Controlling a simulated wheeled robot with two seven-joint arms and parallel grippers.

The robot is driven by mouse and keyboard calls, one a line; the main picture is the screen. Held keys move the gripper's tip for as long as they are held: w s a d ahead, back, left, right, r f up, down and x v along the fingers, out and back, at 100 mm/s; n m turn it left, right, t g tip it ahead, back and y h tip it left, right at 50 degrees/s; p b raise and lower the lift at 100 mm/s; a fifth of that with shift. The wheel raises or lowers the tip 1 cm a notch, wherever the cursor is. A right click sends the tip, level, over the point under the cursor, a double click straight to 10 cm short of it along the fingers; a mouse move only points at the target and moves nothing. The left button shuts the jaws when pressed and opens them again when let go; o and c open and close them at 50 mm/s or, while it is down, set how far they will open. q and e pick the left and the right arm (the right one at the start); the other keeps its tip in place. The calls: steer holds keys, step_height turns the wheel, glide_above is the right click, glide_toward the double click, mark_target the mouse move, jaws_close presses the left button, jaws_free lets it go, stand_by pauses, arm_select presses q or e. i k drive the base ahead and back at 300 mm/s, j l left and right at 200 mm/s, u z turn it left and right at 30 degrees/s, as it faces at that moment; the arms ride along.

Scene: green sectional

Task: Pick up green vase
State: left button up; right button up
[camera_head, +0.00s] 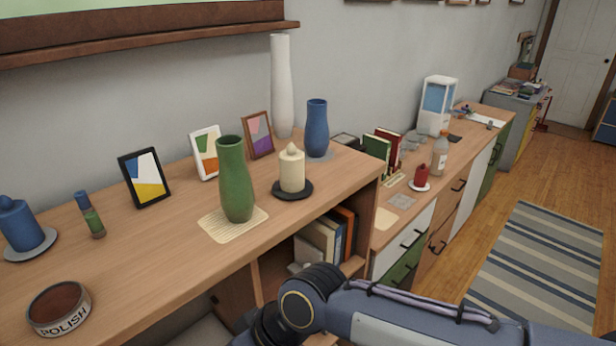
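The green vase (236,182) stands upright on a pale ribbed mat (212,226) on the wooden shelf top, left of the middle of the head view. Nothing is touching it. My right arm comes in from the lower right, in front of and below the shelf's front edge. Its gripper end is cut off or hidden at the bottom edge, so its fingers do not show. My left arm and gripper are not in the picture.
A cream candle (291,170) on a black dish stands right of the vase, with a blue vase (317,129) and tall white vase (282,88) behind. Picture frames (206,153) stand behind it. A polish tin (58,309) and blue candle (20,226) are at left. Shelf top before the mat is clear.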

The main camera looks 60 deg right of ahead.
mark_target(235, 184)
steer(key=z, duration=1.5)
